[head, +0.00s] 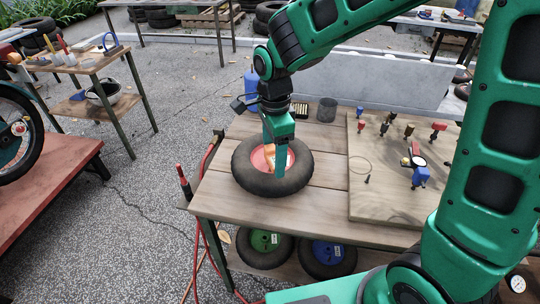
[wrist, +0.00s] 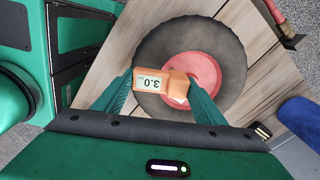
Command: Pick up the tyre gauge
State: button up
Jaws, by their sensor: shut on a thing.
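The tyre gauge (wrist: 155,82) is an orange block with a pale display reading 3.0, seen upside down in the wrist view. My gripper (wrist: 162,88) is shut on it, with one green finger at each side. In the head view my gripper (head: 277,160) points down over the wheel lying on the bench, and a bit of the orange gauge (head: 268,157) shows beside a finger. From these views I cannot tell whether the gauge touches the wheel.
The black tyre with a red hub (head: 247,183) lies flat on the wooden bench (head: 225,203). A board (head: 385,205) with several coloured fittings is to the right. A grey cup (head: 327,110) stands behind. Wheels with green (head: 265,241) and blue (head: 327,253) hubs sit below.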

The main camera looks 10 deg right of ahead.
aim_at(271, 158)
jog(key=r, duration=0.4)
jog(key=shift+s+a+r, duration=0.2)
jog(key=shift+a+r, duration=0.15)
jog(key=shift+a, duration=0.05)
jog(key=s+a+r, duration=0.7)
jog(key=r, duration=0.4)
jog(key=shift+s+a+r, duration=0.15)
jog(key=shift+s+a, duration=0.05)
jog(key=shift+a, duration=0.2)
